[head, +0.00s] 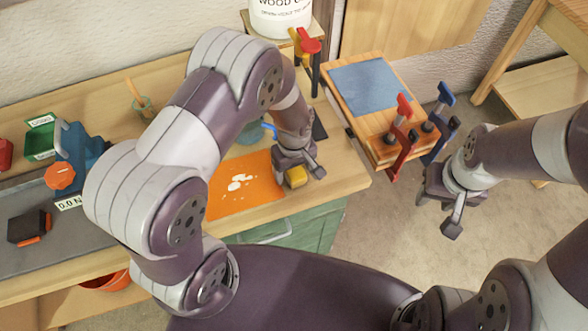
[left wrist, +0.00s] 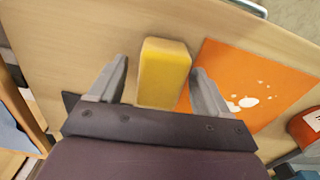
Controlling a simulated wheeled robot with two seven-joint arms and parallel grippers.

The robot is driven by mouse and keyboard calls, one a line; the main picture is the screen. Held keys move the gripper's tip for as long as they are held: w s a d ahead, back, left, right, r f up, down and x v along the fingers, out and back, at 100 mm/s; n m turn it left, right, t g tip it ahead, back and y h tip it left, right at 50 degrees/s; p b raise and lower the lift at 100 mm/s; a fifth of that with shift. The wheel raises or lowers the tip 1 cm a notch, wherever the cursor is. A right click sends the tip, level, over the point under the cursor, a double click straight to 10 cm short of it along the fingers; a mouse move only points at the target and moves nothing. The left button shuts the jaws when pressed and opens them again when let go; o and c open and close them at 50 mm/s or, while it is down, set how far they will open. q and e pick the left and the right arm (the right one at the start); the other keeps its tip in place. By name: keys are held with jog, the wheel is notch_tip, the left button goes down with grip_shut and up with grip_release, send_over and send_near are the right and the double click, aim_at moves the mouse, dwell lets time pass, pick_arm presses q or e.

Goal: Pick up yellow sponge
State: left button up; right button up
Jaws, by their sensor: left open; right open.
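The yellow sponge (head: 296,176) lies on the wooden workbench, at the right edge of an orange mat. In the left wrist view the sponge (left wrist: 163,73) sits between the two fingers of my left gripper (left wrist: 160,85), with a gap visible on the left side and little on the right. My left gripper (head: 299,170) is open and close over the sponge in the head view, hiding part of it. My right gripper (head: 448,205) is open and empty, off to the right over the floor.
The orange mat (head: 232,197) carries white spots. A white bucket (head: 281,15) stands at the back. A blue device (head: 80,160) and green box (head: 41,138) are at left.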

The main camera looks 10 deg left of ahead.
aim_at(297, 170)
pick_arm(q)
jog(key=c, duration=1.1)
jog(key=shift+r, duration=0.15)
jog(key=shift+r, duration=0.25)
jog(key=r, duration=0.2)
jog(key=r+b, duration=0.1)
jog(key=shift+s+d+r, duration=0.25)
jog(key=shift+d+r, duration=0.15)
jog(key=s+d+r, duration=0.2)
jog(key=d, duration=0.1)
jog(key=s+d+r+b, duration=0.1)
jog(key=s+d+r, duration=0.1)
jog(key=d, duration=0.1)
jog(key=s+d+r, duration=0.2)
jog(key=d, duration=0.1)
jog(key=shift+r, duration=0.3)
